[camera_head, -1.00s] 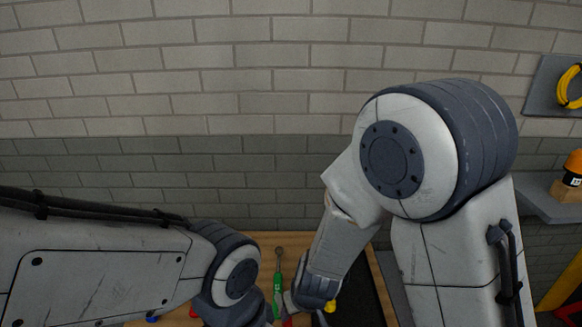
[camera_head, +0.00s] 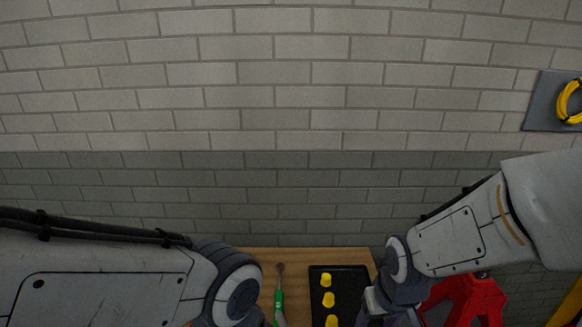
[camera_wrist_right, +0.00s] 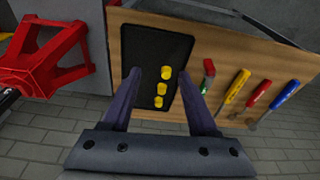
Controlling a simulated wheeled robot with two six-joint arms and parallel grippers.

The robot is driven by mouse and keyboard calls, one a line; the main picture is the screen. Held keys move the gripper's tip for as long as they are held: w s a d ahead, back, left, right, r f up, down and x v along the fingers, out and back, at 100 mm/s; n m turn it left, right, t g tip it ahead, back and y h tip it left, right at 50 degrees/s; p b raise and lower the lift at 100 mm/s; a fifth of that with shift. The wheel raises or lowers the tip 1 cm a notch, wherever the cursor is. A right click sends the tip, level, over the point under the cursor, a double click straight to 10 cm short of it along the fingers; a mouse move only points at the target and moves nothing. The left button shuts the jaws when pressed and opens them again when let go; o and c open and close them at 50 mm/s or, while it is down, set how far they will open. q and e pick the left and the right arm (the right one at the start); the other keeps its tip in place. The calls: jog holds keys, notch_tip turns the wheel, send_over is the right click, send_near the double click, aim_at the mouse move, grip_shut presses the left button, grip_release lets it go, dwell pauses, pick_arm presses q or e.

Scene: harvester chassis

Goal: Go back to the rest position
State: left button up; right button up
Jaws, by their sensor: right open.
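My right arm comes in from the right in the head view, with its gripper (camera_head: 388,318) at the bottom edge, partly cut off. In the right wrist view the right gripper (camera_wrist_right: 160,74) has two purple fingers spread wide apart. No object is held between them; the black tray (camera_wrist_right: 142,42) with yellow pieces (camera_wrist_right: 163,88) shows beyond the gap. My left arm (camera_head: 110,270) reaches in from the left in the head view. Its wrist (camera_head: 238,292) is at the bottom edge, and the left fingers are out of the picture.
A wooden table (camera_head: 262,262) carries the tray (camera_head: 350,285) and a green-handled tool (camera_head: 279,300). The wrist view shows yellow (camera_wrist_right: 238,86), red (camera_wrist_right: 258,97) and blue (camera_wrist_right: 285,94) handled tools. A red stand (camera_head: 468,300) is right of the table. A brick wall (camera_head: 290,120) stands behind.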

jog(key=s+a+r+n+g, duration=0.1)
jog(key=s+a+r+n, duration=0.1)
jog(key=s+a, duration=0.3)
jog(key=s+a+r+n+g, duration=0.1)
jog(key=s+a+r+n, duration=0.2)
jog(key=s+a, duration=0.3)
jog(key=shift+s+n+y, duration=0.4)
jog(key=shift+s+n, duration=0.3)
jog(key=shift+s, duration=0.1)
